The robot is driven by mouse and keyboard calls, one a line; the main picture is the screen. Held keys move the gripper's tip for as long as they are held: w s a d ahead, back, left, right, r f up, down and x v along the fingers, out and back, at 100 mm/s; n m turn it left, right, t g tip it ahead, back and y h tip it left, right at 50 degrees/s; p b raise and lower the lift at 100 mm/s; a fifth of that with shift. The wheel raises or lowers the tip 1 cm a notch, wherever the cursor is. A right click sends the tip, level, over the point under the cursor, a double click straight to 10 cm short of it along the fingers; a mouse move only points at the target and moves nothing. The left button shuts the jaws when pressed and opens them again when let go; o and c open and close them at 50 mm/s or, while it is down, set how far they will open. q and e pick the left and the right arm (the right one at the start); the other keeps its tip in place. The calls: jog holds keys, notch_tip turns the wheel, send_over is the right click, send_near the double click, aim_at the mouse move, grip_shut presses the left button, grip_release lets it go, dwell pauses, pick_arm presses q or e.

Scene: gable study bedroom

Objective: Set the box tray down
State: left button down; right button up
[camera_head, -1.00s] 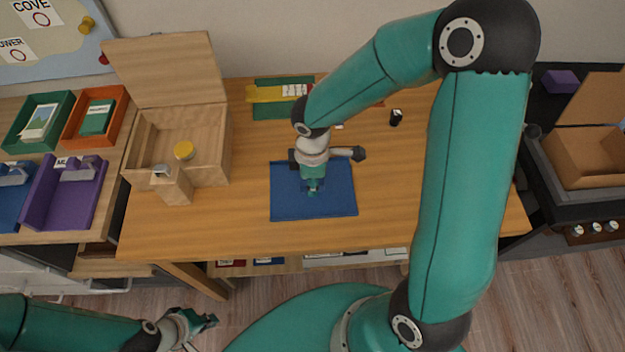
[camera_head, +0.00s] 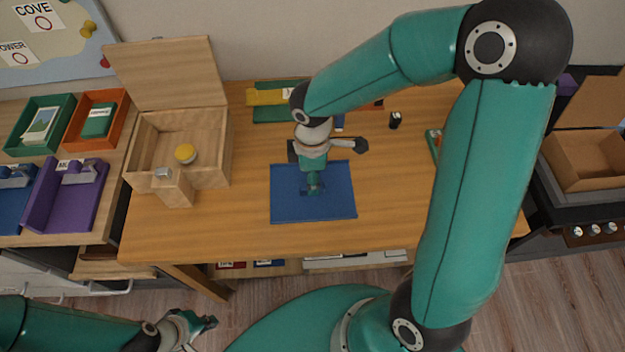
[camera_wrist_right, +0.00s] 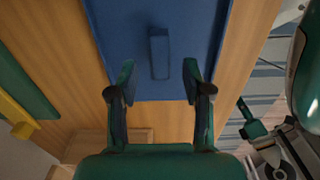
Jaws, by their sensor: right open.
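A flat blue tray (camera_head: 340,205) lies on the wooden desk in the head view. I take it to be the box tray. In the right wrist view it fills the top (camera_wrist_right: 125,60), with a raised blue bar (camera_wrist_right: 159,55) in its middle. My right gripper (camera_head: 313,188) is over the tray. In the right wrist view its two fingers (camera_wrist_right: 150,85) are apart, with nothing between their tips; the bar lies just beyond them. My left gripper (camera_head: 200,330) is low at the left, away from the desk; its jaw gap is unclear.
An open wooden box (camera_head: 160,145) with a yellow round thing (camera_head: 185,153) stands left of the tray. A small black object (camera_head: 395,120) stands at the back right. A cardboard box (camera_head: 585,165) is further right.

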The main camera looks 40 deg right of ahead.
notch_tip(320, 180, up, 8)
jog(key=shift+p, duration=0.35)
jog(key=shift+r, duration=0.2)
